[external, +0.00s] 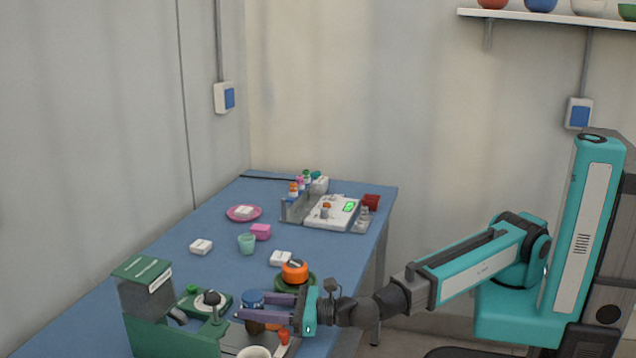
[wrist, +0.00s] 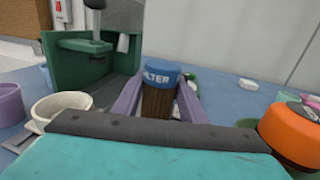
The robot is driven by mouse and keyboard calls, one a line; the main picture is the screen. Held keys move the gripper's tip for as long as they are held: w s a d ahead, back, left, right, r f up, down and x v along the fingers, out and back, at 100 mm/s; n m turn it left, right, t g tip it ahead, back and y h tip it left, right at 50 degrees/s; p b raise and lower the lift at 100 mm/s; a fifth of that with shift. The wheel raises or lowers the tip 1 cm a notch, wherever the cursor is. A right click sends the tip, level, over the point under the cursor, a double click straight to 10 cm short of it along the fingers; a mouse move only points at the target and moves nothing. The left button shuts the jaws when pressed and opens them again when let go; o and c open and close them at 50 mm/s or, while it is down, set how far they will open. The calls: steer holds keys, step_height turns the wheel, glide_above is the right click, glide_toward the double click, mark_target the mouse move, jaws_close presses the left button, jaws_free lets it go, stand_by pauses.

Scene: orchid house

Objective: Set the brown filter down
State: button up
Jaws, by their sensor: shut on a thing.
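The brown filter (wrist: 158,103) is an upright brown cylinder with a blue cap lettered in white. My gripper (wrist: 157,95) has a purple finger on each side of it and is shut on it. In the external view the blue cap (external: 252,298) shows between the fingers of my gripper (external: 257,307), over the front part of the blue table (external: 190,252). The fingers partly cover the brown body. I cannot tell whether its base touches the table.
A green stand (external: 150,315) is left of my gripper. A white cup (wrist: 62,110) is close on the left, an orange-topped object (wrist: 290,133) on the right. A mint cup (external: 247,244), a pink block (external: 261,231) and white pieces stand farther back. Bare table lies between them.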

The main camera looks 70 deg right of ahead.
steer(key=shift+f, duration=0.2)
steer(key=o, duration=1.1)
steer(key=shift+b+v, duration=0.3)
steer(key=shift+v, duration=1.4)
steer(key=shift+s+d+r, duration=0.1)
steer(key=shift+s+r, duration=0.05)
steer(key=shift+s, duration=0.15)
steer(key=s+p, duration=0.1)
steer(key=p, duration=0.3)
steer(key=shift+s+d+r, duration=0.1)
steer(key=shift+d, duration=0.05)
steer(key=shift+p, duration=0.65)
steer(key=s+p, duration=0.1)
steer(key=p, duration=0.5)
steer(key=p+v, duration=0.2)
steer(key=p, duration=0.6)
steer(key=shift+w+d, duration=0.1)
